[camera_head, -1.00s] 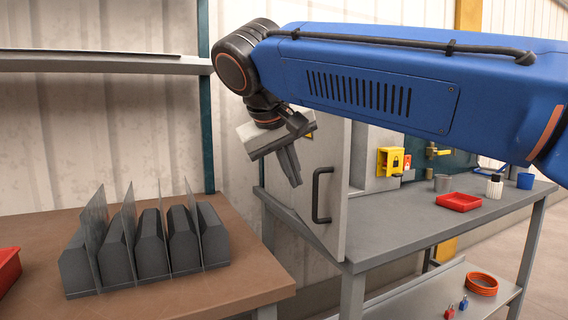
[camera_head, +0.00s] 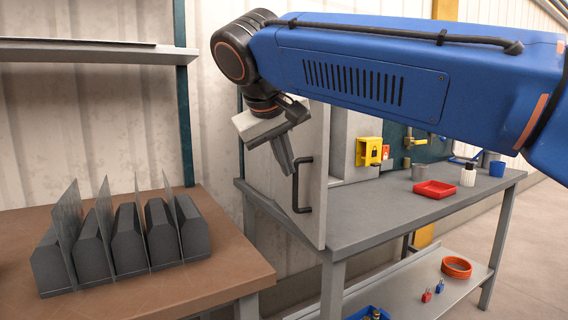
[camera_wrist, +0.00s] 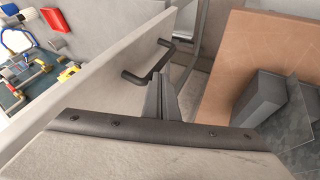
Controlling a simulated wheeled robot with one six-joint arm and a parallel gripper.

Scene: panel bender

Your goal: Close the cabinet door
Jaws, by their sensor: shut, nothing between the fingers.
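The cabinet door (camera_head: 315,190) is a light grey panel standing open at the left end of the grey workbench, with a black bar handle (camera_head: 299,184) on its outer face. In the wrist view the door (camera_wrist: 105,75) runs diagonally, and its handle (camera_wrist: 146,62) lies just beyond my fingertips. My gripper (camera_head: 288,172) is shut and empty, pointing down on the handle side of the door. In the wrist view the fingers (camera_wrist: 158,78) are together beside the door's outer face; whether they touch it I cannot tell. My blue arm hides the top of the cabinet.
A brown table (camera_head: 215,270) with a rack of dark blocks and thin plates (camera_head: 120,240) stands at the left. On the grey workbench (camera_head: 390,205) are a red tray (camera_head: 435,189), cups and a yellow lock box (camera_head: 369,152). A lower shelf holds an orange coil (camera_head: 456,267).

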